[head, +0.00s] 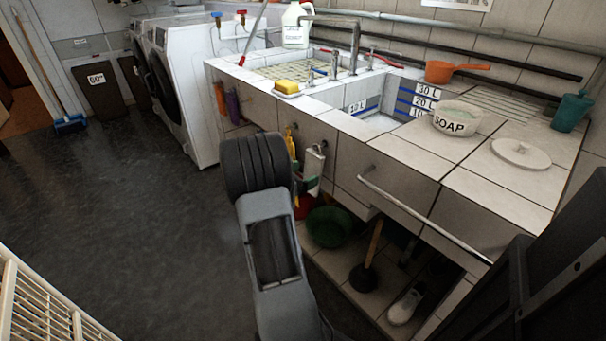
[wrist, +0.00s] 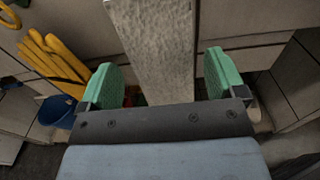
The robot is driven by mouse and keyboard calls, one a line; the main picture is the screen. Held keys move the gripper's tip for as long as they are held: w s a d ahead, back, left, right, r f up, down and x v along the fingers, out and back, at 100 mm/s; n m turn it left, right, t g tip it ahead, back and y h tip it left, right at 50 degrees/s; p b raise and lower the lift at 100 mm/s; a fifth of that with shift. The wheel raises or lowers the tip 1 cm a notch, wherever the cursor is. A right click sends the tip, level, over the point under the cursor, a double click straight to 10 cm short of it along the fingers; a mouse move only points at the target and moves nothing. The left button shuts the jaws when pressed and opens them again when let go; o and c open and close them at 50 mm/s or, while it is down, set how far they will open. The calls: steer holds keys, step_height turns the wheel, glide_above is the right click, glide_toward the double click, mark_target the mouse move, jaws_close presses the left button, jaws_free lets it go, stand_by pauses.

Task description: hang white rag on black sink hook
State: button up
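The white rag (head: 314,160) hangs as a narrow strip against the tiled front of the sink, right of my arm in the head view. In the wrist view the rag (wrist: 155,45) looks greyish and runs down between the two green fingertips. My gripper (wrist: 165,85) is open, with one finger on each side of the rag and a gap showing at least on the right. In the head view my gripper (head: 313,184) is mostly hidden behind my own arm. I cannot clearly make out a black hook; the rag's top end is small and dark in the head view.
Yellow gloves (wrist: 55,65) hang left of the rag, above a blue bucket (wrist: 57,111). A metal rail (head: 420,212) runs along the sink front at right. A green basin (head: 331,227) and a plunger (head: 364,275) stand below. Open floor lies to the left.

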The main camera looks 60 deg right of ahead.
steer(key=shift+o, duration=0.8)
steer(key=shift+w+a, duration=0.15)
steer(key=shift+a, duration=0.1)
steer(key=p+v, duration=0.3)
steer(key=v, duration=1)
steer(key=s+a+r+m+t+y+p, duration=0.2)
steer(key=a+r+m+t+y+p, duration=0.2)
steer(key=a+r+p, duration=1)
steer(key=s+a+r+m+t+y+p, duration=0.3)
steer(key=a+r+m+y+p, duration=0.7)
steer(key=r, duration=1)
steer(key=a+t+y+p, duration=0.2)
steer(key=a+y+p, duration=0.1)
steer(key=a+p, duration=0.1)
steer(key=shift+s+a+r, duration=0.2)
steer(key=shift+a+r, duration=0.15)
steer(key=shift+a, duration=0.55)
